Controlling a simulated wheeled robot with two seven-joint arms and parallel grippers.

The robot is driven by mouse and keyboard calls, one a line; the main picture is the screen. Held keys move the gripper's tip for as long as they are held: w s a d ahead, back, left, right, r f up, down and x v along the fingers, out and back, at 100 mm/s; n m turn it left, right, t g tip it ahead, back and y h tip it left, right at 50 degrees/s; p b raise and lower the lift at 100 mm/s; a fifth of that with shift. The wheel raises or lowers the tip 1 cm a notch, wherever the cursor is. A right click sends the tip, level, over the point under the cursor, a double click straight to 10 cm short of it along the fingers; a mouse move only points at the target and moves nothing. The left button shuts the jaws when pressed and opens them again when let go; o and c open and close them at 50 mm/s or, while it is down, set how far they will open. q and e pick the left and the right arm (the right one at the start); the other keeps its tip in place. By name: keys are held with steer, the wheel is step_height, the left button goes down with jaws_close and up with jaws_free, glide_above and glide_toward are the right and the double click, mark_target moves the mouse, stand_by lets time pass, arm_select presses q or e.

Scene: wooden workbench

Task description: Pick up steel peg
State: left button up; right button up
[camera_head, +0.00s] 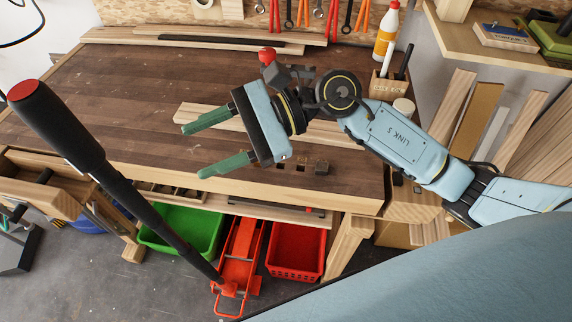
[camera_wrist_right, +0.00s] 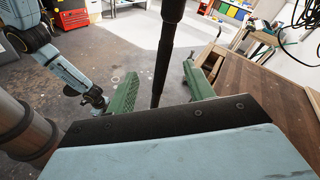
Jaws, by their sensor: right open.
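I cannot make out a steel peg in either view. My right gripper (camera_head: 193,152) is open above the front part of the wooden workbench (camera_head: 130,85), with its two green fingers pointing left and nothing visible between them. In the right wrist view the right gripper (camera_wrist_right: 161,85) also shows its fingers spread apart. A black jack handle (camera_wrist_right: 165,50) crosses behind the gap there; I cannot tell how far off it is. Small dark metal pieces (camera_head: 319,167) sit near the bench's front edge, too small to identify. The left gripper is not clearly seen.
The black handle with a red end (camera_head: 60,125) rises from an orange floor jack (camera_head: 240,255) left of the gripper. Light wooden boards (camera_head: 195,112) lie behind the gripper. Green (camera_head: 185,232) and red (camera_head: 297,252) bins stand below. The bench's left part is clear.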

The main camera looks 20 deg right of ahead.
steer(key=w+d+f+n+h, duration=0.2)
steer(key=d+f+n+h, duration=0.2)
steer(key=d+f+h, duration=0.2)
steer(key=n+h, duration=0.3)
steer(key=h, duration=0.7)
glide_above(322, 166)
steer(key=f, duration=1)
steer(key=shift+w+a, duration=0.15)
steer(key=shift+a, duration=0.1)
steer(key=shift+d+f, duration=0.15)
steer(key=shift+f, duration=1.2)
steer(key=shift+d+f, duration=0.15)
steer(key=shift+f, duration=1.15)
arm_select(q)
steer(key=s+a+f, duration=0.2)
steer(key=s+f, duration=0.4)
steer(key=s, duration=0.4)
steer(key=shift+s+f+g, duration=0.15)
steer(key=shift+s+g, duration=0.1)
steer(key=shift+g, duration=0.15)
arm_select(e)
steer(key=shift+c, duration=0.4)
steer(key=c, duration=1)
steer(key=shift+r, duration=0.1)
steer(key=shift+c, duration=0.2)
